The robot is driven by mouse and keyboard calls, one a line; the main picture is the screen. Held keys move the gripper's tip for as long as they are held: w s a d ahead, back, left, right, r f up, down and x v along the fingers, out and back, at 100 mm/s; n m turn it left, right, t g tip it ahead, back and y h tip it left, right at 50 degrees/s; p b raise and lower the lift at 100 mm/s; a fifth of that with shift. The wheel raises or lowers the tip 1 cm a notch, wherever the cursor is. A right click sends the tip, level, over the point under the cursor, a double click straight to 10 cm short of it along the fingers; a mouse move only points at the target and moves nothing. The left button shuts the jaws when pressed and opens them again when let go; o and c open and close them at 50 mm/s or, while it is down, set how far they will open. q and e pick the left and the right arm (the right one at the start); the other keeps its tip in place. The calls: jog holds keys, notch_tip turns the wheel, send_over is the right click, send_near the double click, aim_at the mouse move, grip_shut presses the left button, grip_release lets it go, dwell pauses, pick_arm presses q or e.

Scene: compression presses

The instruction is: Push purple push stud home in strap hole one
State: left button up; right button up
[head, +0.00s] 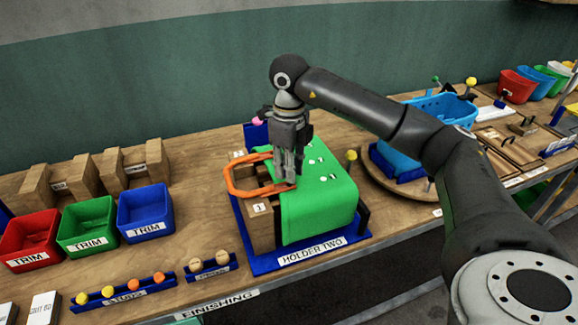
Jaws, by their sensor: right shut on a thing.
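My right gripper (288,172) points down over the left top edge of a green cover (322,205). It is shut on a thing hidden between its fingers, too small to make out. An orange strap (233,186) loops out to the left and its end runs under the fingertips; I cannot tell whether they touch it. I cannot make out a purple push stud. Strap hole one is hidden near the gripper. A wooden block labelled 1 (260,209) stands at the cover's left side. My left gripper is not in view.
The blue holder two tray (270,264) carries the block and cover. A pink knob (257,121) is behind, a yellow knob (351,156) to the right. A stud rack (123,295) and red, green and blue trim bins (147,212) lie left. A light-blue basket (436,110) stands right.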

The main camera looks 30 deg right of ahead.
jog(key=shift+f+b, duration=1.15)
jog(key=shift+f, duration=0.45)
dwell(0.4)
jog(key=o, duration=0.8)
jog(key=shift+r, duration=0.1)
jog(key=shift+c, duration=0.2)
jog(key=shift+r, duration=0.2)
notch_tip(320, 180, up, 12)
jog(key=shift+f, duration=0.25)
